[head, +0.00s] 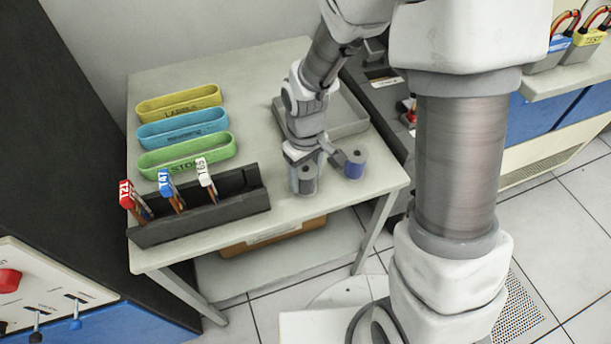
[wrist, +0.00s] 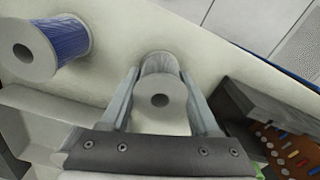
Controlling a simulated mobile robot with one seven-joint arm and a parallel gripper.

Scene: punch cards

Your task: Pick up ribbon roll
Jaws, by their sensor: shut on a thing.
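A grey ribbon roll (head: 307,180) stands near the front edge of the table, upright. It also shows in the wrist view (wrist: 160,95), between the two fingers. My gripper (head: 313,158) is shut on this grey roll, with a finger on each side of it. A second ribbon roll (head: 355,166), with blue winding, stands just to the right. In the wrist view the blue roll (wrist: 62,42) is at the upper left, apart from the fingers. I cannot tell whether the grey roll is clear of the table top.
A grey tray (head: 352,128) lies behind the gripper. A dark rack (head: 232,207) with several tagged pieces is at the left front. Yellow (head: 178,101), blue (head: 182,127) and green (head: 187,155) oval trays stand behind it. The table edge (head: 375,193) is close to the rolls.

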